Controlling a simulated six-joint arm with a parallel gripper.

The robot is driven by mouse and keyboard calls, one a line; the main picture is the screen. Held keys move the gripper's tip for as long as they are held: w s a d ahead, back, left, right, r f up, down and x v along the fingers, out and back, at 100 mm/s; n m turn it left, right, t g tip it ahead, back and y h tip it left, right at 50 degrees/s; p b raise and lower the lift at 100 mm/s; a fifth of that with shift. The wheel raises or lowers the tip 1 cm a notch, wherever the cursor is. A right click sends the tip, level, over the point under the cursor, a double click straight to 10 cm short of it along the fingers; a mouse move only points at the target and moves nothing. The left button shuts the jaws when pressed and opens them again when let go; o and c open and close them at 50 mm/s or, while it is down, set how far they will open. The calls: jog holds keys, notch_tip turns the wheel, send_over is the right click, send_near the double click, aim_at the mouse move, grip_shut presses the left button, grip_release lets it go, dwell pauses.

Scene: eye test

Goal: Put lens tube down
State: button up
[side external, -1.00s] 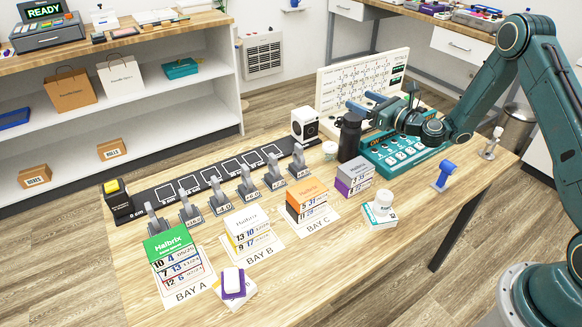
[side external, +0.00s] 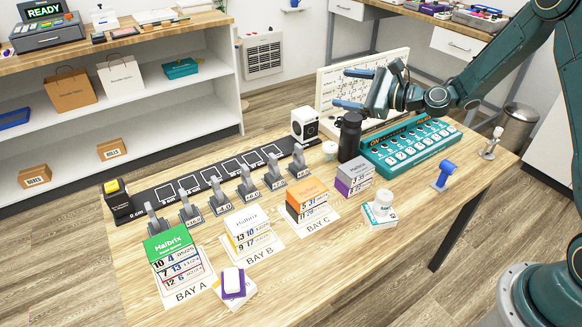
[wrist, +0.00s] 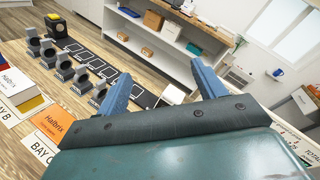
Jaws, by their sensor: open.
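My gripper (side external: 352,90) is open and empty, raised above the back of the table near the black bottle. Its two blue fingers stand apart in the wrist view (wrist: 160,70), with nothing between them. I cannot tell whether a lens tube sits in any slot. Several grey holders, such as the middle one (side external: 221,199), stand in a row with number labels; they also show in the wrist view (wrist: 64,70). I cannot make out a lens tube for certain.
The black bottle (side external: 350,137) stands tight against the rack's left end. A white board (side external: 335,83) stands behind. Stacked boxes, including an orange one (side external: 306,194), fill the labelled bays. A blue item (side external: 446,172) stands at the right.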

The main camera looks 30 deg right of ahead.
jog(key=s+a+r+n+g+h, duration=0.1)
jog(key=s+a+r+n+g, duration=0.25)
jog(key=s+n, duration=0.4)
jog(key=s+a+r+n+g, duration=0.2)
jog(key=s+a+r+n, duration=0.2)
jog(key=s+n, duration=0.3)
jog(key=s+d+n+g+h, duration=0.1)
jog(key=s+d+n+h, duration=0.1)
jog(key=s, duration=0.6)
jog(key=s+d+r+n+g+h, duration=0.1)
jog(key=s+n, duration=0.3)
jog(key=s, duration=0.4)
jog(key=s+d+n+g+h, duration=0.1)
jog(key=s+d+n+h, duration=0.1)
jog(key=s, duration=0.5)
jog(key=shift+s+d+r+n+g+h, duration=0.4)
jog(key=shift+n+h, duration=0.1)
jog(key=shift+n, duration=0.35)
jog(key=shift+o, duration=0.6)
